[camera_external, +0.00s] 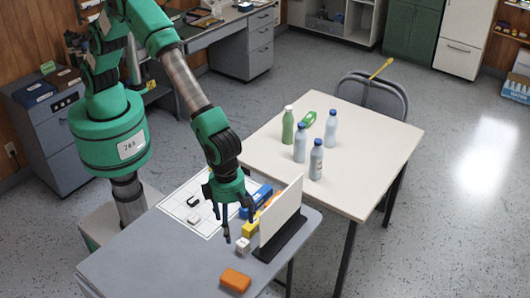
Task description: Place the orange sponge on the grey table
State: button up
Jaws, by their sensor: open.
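An orange block that looks like the sponge (235,280) lies flat on the grey table (150,262), near its front right edge. My gripper (238,226) points down over the right part of the grey table, behind and apart from this block. Its fingers are spread and I see nothing held between them. A second, smaller orange thing (271,199) shows beside the upright white panel, partly hidden; I cannot tell what it is.
A white panel (281,218) stands upright on a black base right of my gripper. A blue thing (262,193), a yellow block (250,229) and a white block (242,245) are close by. A gridded white sheet (190,203) lies left. Several bottles stand on the cream table (375,135) behind.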

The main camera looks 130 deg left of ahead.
jog(key=s+a+r+n+t, duration=0.1)
jog(key=s+a+r+n, duration=0.2)
jog(key=s+r+n, duration=0.5)
jog(key=s+a+r+n+t, duration=0.15)
jog(key=s+r, duration=0.45)
jog(key=r, duration=0.6)
jog(key=s+a+r+n, duration=0.45)
jog(key=s+r, duration=0.25)
jog(key=r, duration=0.3)
jog(key=s+a+r+n+t, duration=0.1)
jog(key=s+a+r+n, duration=0.1)
jog(key=s+n, duration=0.6)
jog(key=s+a+r+n+t, duration=0.1)
jog(key=s+n, duration=0.7)
jog(key=s, duration=1.4)
notch_tip(320, 180, up, 2)
jog(key=shift+s+a+r, duration=0.1)
jog(key=shift+s+a, duration=0.1)
jog(key=shift+a, duration=0.55)
jog(key=shift+t, duration=0.25)
notch_tip(320, 180, down, 6)
jog(key=b, duration=0.6)
